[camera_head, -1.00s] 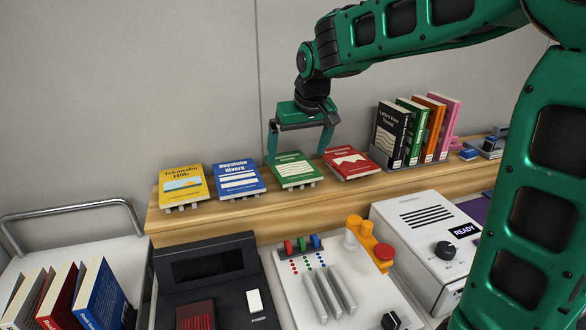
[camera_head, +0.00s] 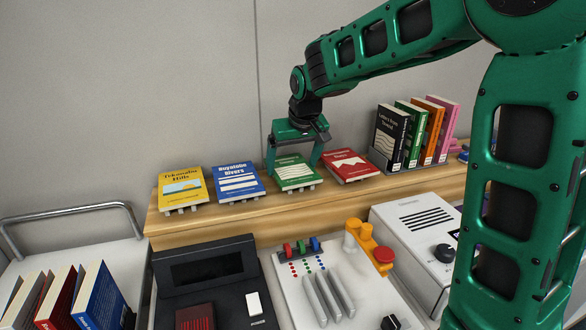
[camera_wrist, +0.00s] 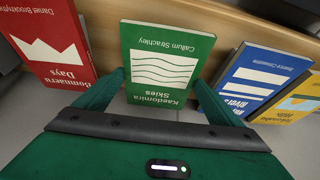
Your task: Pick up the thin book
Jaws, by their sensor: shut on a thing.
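A green book (camera_head: 298,181) with white wavy lines on its cover leans back on a small stand on the wooden shelf. My gripper (camera_head: 294,166) comes down over it from above, with one finger at each side edge. In the wrist view the green book (camera_wrist: 166,42) lies between my two fingers (camera_wrist: 160,84), which are shut on it. It still looks to be at its stand. A blue book (camera_head: 238,181), a yellow book (camera_head: 182,198) and a red book (camera_head: 348,166) lie on similar stands beside it. Their thicknesses are hard to compare.
Several upright books (camera_head: 412,135) stand in a rack on the shelf (camera_head: 300,206) to the right. In front are a white panel with levers (camera_head: 345,275), a black console (camera_head: 205,270) and a white box with a knob (camera_head: 415,225). More books (camera_head: 98,295) stand at lower left.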

